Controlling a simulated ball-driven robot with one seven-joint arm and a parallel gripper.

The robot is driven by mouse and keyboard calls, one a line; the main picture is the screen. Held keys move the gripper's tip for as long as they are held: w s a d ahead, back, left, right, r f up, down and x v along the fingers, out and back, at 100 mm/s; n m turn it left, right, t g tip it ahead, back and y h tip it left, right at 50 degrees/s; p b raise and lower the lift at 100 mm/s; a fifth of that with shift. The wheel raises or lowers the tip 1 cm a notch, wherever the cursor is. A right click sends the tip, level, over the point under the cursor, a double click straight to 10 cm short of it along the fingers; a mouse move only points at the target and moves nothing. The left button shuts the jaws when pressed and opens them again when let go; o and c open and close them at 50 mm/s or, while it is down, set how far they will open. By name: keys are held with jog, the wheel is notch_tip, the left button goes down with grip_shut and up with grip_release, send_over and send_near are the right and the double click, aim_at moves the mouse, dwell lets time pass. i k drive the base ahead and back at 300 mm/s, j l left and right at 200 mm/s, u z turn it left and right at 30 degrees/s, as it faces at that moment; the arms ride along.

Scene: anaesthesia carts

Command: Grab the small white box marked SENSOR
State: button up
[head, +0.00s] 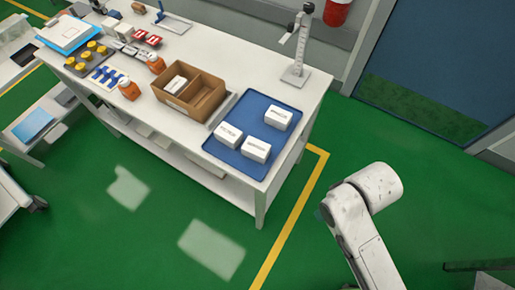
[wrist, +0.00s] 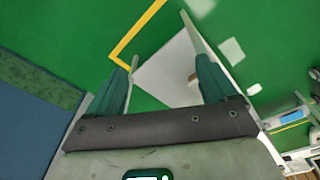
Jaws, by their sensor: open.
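Three small white boxes stand apart on a blue tray (head: 225,153) at the near right end of the white table in the head view. The front-right box (head: 256,149) has dark print that looks like SENSOR, though it is small. The left box (head: 228,133) seems to read FILTER. The print on the back box (head: 279,117) is too small to read surely. My gripper (wrist: 162,78) is open and empty in the wrist view, its two teal fingers wide apart. It points at the green floor and a white surface, with no box between the fingers.
A brown divided carton (head: 190,95) stands left of the tray. A metal stand (head: 296,72) is behind it. Orange-brown bottles (head: 129,89) and other supplies fill the table's far left. Green floor (head: 310,225) lies open between the table and my arm.

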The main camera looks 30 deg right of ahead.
aim_at(259, 150)
jog(key=l+u, duration=0.3)
jog(key=u, duration=0.2)
jog(key=k+l+u, duration=0.1)
jog(key=l+u, duration=0.15)
jog(key=u, duration=0.2)
jog(key=k+l+u, duration=0.1)
jog(key=l+u, duration=0.15)
jog(key=u, duration=0.25)
